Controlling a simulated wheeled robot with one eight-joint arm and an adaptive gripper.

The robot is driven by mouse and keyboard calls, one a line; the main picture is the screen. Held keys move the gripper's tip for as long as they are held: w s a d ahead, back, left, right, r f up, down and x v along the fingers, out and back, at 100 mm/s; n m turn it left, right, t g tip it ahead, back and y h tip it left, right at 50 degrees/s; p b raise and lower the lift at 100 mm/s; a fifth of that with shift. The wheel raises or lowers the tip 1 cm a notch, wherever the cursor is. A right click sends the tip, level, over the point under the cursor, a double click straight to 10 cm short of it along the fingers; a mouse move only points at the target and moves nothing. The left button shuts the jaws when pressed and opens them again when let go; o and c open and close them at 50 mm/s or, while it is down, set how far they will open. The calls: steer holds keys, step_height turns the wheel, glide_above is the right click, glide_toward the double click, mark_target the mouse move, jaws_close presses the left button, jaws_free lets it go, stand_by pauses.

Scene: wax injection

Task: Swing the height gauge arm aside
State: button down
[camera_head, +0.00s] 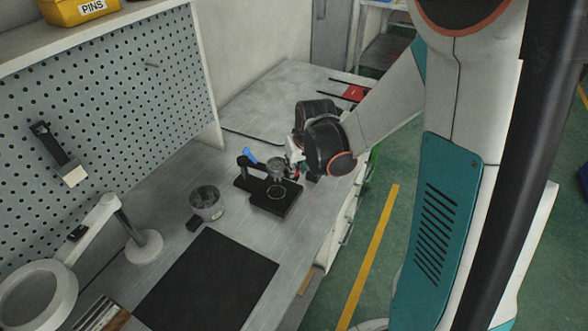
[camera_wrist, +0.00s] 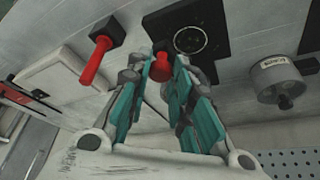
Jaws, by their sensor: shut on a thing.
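The height gauge shows in the head view as a small black stand with a round grey part (camera_head: 276,166) above a square black base plate (camera_head: 277,196). In the wrist view the black base plate (camera_wrist: 214,20) bears a ring mark. My gripper (camera_wrist: 163,68) has teal fingers close together around a small red knob (camera_wrist: 160,63), which seems to belong to the gauge arm. The rest of the gauge arm is mostly hidden by the fingers. In the head view my gripper (camera_head: 294,160) is beside the stand on its right, partly hidden by my wrist.
A red handle (camera_wrist: 94,62) on a black block stands left of the base plate in the wrist view. A labelled metal pot (camera_wrist: 278,82) stands to its right. A blue lever (camera_head: 250,155) rises behind the stand. A black mat (camera_head: 210,283) and magnifier lamp (camera_head: 145,246) lie nearer.

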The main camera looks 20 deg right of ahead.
steer(key=w+d+n+g+y, duration=0.1)
steer(key=w+d+n+y, duration=0.15)
steer(key=w+n, duration=0.5)
steer(key=w+d+n+g+y, duration=0.1)
steer(key=w+d+n+y, duration=0.2)
steer(key=w, duration=0.7)
steer(key=w+a+n+g+h+p, duration=0.1)
steer(key=w+a+n+g, duration=0.1)
steer(key=w+n, duration=0.4)
steer(key=shift+w+a+n, duration=0.35)
steer(key=shift+w+a, duration=0.5)
steer(key=shift+a, duration=0.05)
steer(key=c, duration=1.7)
jaws_free()
steer(key=v, duration=1.2)
